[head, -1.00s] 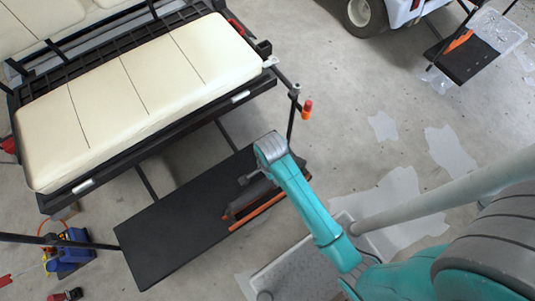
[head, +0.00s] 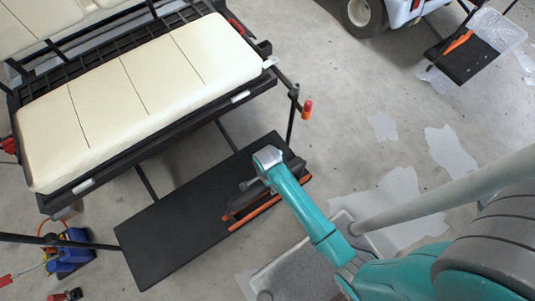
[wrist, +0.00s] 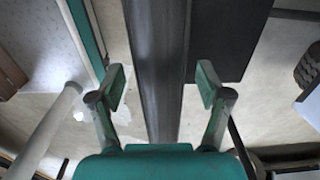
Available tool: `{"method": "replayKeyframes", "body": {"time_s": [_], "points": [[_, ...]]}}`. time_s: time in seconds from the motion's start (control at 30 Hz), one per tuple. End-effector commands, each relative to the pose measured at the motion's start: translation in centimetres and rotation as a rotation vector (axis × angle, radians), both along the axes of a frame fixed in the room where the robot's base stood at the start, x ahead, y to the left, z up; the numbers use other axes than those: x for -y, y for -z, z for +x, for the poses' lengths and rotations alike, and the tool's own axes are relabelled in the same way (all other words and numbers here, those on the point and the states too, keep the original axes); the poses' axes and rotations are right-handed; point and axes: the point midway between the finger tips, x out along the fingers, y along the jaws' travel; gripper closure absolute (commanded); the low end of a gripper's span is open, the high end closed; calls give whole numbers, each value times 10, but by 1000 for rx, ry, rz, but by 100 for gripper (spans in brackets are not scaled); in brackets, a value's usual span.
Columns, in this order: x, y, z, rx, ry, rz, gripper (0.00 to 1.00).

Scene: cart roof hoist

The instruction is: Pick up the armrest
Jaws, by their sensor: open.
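The armrest, a long dark grey bar (wrist: 158,60), runs up the middle of the wrist view between the two fingers of my gripper (wrist: 161,88). The fingers are spread, with a gap on each side of the bar. In the head view the dark bar (head: 240,203) lies over the black footplate (head: 170,235), partly hidden by my teal arm. My gripper (head: 249,184) is mostly hidden there by my wrist. I cannot tell how far the fingertips are from the bar in depth.
An orange strip (head: 256,213) lies along the bar's near side. The cart's cream seat (head: 130,95) is above the footplate. A post with a red-orange tip (head: 307,109) stands to the right. A blue tool (head: 70,250) sits lower left. Open floor (head: 340,90) lies to the right.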

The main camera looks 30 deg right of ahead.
Motion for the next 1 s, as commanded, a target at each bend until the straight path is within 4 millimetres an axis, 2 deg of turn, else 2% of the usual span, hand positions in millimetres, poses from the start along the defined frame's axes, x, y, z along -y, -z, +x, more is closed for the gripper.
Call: {"method": "replayKeyframes", "body": {"time_s": [0.3,0.37,0.6,0.63,1.0], "points": [[0,6,0,2,0,0,23],[0,6,0,2,0,0,35],[0,6,0,1,-1,0,95],[0,6,0,1,-1,0,100],[0,2,1,3,0,0,100]]}}
